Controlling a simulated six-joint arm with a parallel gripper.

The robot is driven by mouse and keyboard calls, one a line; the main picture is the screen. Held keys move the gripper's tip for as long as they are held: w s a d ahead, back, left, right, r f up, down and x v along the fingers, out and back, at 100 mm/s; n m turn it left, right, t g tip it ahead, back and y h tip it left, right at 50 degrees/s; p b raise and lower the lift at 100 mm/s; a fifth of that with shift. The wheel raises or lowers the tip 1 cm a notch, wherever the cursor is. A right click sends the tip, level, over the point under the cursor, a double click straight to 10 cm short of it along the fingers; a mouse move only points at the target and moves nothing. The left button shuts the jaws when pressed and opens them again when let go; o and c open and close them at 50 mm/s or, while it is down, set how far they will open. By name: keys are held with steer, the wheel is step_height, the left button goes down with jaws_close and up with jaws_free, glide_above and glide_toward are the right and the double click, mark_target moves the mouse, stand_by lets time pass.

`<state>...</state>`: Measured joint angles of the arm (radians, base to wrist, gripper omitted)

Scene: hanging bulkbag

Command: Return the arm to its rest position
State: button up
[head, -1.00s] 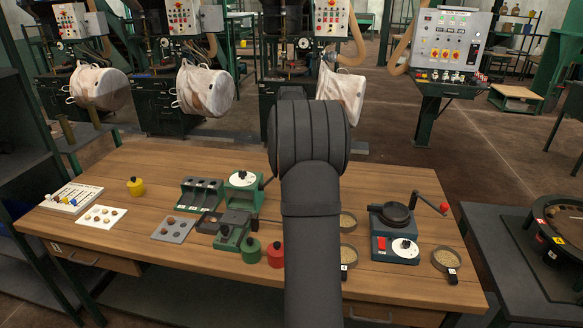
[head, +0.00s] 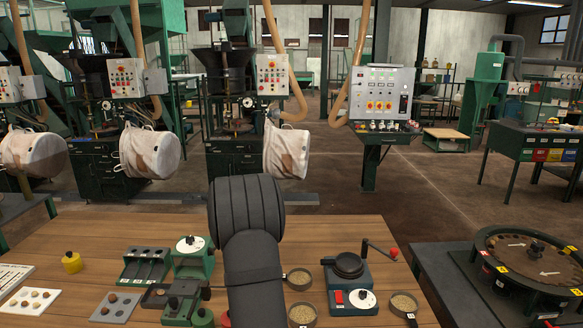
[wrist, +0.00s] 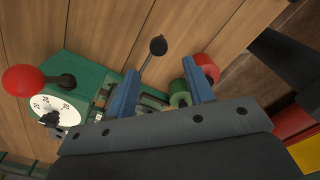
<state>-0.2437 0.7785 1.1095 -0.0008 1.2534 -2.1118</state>
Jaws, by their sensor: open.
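My dark grey arm (head: 247,215) rises from the bottom middle of the head view and hides part of the workbench. My gripper is out of sight in the head view, behind the arm. In the wrist view my gripper (wrist: 160,98) shows two blue fingers set wide apart, with nothing held between them. Beyond the fingers is the green device with a white dial (wrist: 52,112) and a red-knobbed handle. A green weight (wrist: 180,92) and a red weight (wrist: 206,66) show near the right finger. Whether the fingers touch anything I cannot tell.
The wooden bench (head: 90,235) carries a yellow weight (head: 72,262), a green rack (head: 147,265), a dark grinder with a crank (head: 350,278) and round sample pans (head: 403,304). White bulk bags (head: 286,150) hang behind the bench. A round turntable (head: 530,262) stands at right.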

step_height(320, 180, down, 8)
steer(key=shift+a, duration=0.15)
steer(key=shift+r, duration=0.1)
step_height(320, 180, up, 17)
step_height(320, 180, down, 18)
steer(key=shift+r, duration=0.2)
steer(key=a, duration=0.8)
steer(key=shift+a+r, duration=0.25)
steer(key=shift+a, duration=0.1)
step_height(320, 180, up, 20)
steer(key=d+m+y, duration=0.1)
steer(key=m+y, duration=0.3)
steer(key=m, duration=0.4)
